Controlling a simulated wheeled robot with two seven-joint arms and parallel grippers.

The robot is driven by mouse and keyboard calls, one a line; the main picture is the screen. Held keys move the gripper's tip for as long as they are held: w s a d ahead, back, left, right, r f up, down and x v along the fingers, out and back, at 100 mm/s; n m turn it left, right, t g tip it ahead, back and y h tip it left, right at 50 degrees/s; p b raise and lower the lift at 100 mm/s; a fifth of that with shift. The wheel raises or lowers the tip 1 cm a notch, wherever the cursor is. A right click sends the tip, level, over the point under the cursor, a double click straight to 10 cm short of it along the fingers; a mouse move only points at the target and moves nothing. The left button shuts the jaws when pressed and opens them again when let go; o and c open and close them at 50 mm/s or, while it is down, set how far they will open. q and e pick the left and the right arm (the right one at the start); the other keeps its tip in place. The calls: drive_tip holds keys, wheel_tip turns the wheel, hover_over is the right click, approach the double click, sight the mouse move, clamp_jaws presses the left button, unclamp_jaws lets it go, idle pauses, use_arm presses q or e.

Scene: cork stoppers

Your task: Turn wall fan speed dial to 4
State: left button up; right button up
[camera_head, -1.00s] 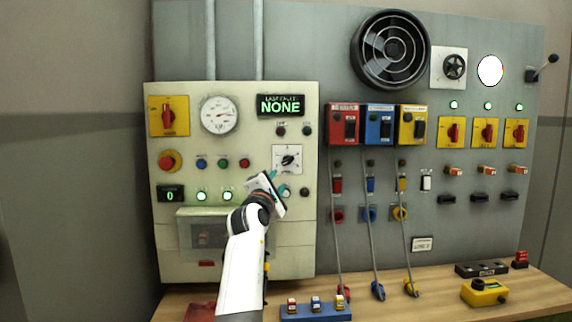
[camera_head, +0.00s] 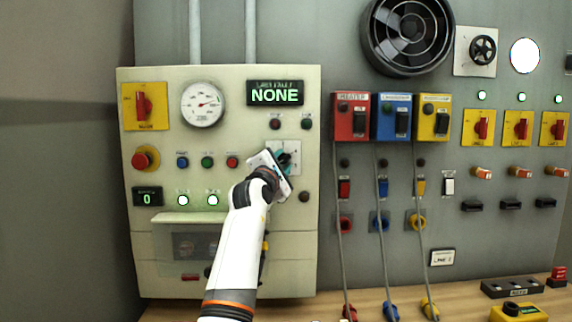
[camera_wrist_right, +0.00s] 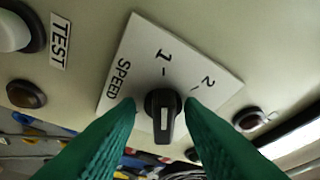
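The speed dial is a black knob (camera_wrist_right: 163,122) with a white stripe, on a square white plate (camera_wrist_right: 140,58) marked SPEED, 1 and 2. Its other marks are out of view or hidden. In the head view the plate (camera_head: 295,148) sits on the cream panel, mostly covered by my right gripper (camera_head: 284,160). In the right wrist view, the two green fingers of that gripper (camera_wrist_right: 162,108) stand apart, one on each side of the knob. A narrow gap shows at the left finger; I cannot tell about contact on the right. My left gripper is not in view.
The cream panel (camera_head: 225,130) also has a gauge (camera_head: 203,104), a red button (camera_head: 145,158) and a display reading NONE (camera_head: 275,93). Red, blue and yellow switch boxes (camera_head: 351,117) are to the right, above hanging cables. The fan (camera_head: 407,35) is higher up.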

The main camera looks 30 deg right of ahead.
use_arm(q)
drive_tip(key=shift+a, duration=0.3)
use_arm(e)
drive_tip(key=shift+r, duration=0.1)
drive_tip(key=shift+s+a, duration=0.1)
drive_tip(key=shift+s, duration=0.05)
drive_tip(key=shift+c, duration=0.5)
drive_tip(key=shift+r, duration=0.1)
drive_tip(key=c, duration=0.6)
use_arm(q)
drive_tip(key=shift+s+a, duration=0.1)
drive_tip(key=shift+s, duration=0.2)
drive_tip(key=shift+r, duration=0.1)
